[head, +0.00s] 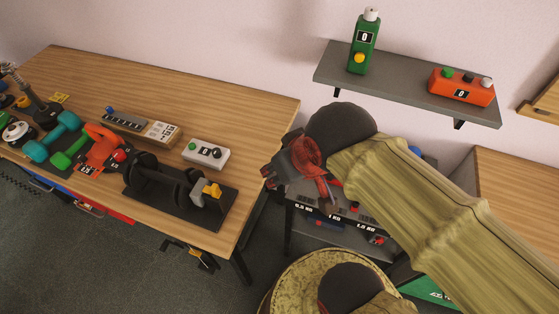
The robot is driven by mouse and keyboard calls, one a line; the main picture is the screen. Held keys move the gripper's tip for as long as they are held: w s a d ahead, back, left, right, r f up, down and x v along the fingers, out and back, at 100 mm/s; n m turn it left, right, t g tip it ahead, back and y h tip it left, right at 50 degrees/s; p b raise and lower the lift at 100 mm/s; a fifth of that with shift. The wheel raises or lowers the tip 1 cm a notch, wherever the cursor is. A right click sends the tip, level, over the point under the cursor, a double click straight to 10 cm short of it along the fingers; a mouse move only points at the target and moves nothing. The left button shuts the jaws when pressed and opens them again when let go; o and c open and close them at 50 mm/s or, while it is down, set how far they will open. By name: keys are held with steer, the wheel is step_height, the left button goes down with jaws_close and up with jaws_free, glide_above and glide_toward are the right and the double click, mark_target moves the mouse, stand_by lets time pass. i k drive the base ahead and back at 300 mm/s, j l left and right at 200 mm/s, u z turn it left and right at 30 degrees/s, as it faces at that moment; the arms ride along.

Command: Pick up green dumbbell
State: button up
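A bright green dumbbell (62,160) lies toward the left end of the wooden table, between a teal dumbbell (65,122) and an orange-red weight piece (101,147). My arm, in a khaki sleeve, comes in from the lower right and bends at a dark round joint. Dark and red parts that look like my gripper (285,168) show left of that joint, just off the table's right end. They are well to the right of the green dumbbell and apart from it. The fingers are too small and cluttered to tell open from shut.
A black dumbbell-like device (165,188) on a dark base, a white button box (206,154) and a grey strip (125,120) stand on the table (220,100). A rack with weight labels (335,212) is beside my arm. A wall shelf (405,88) holds green and orange devices.

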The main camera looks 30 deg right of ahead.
mark_target(62, 161)
steer(key=k+j, duration=0.1)
steer(key=j, duration=1.1)
steer(key=k+j+z, duration=0.1)
steer(key=j, duration=0.5)
steer(key=k+j, duration=0.1)
steer(key=j, duration=0.5)
steer(key=k+j, duration=0.1)
steer(key=j, duration=0.5)
steer(key=z, duration=0.05)
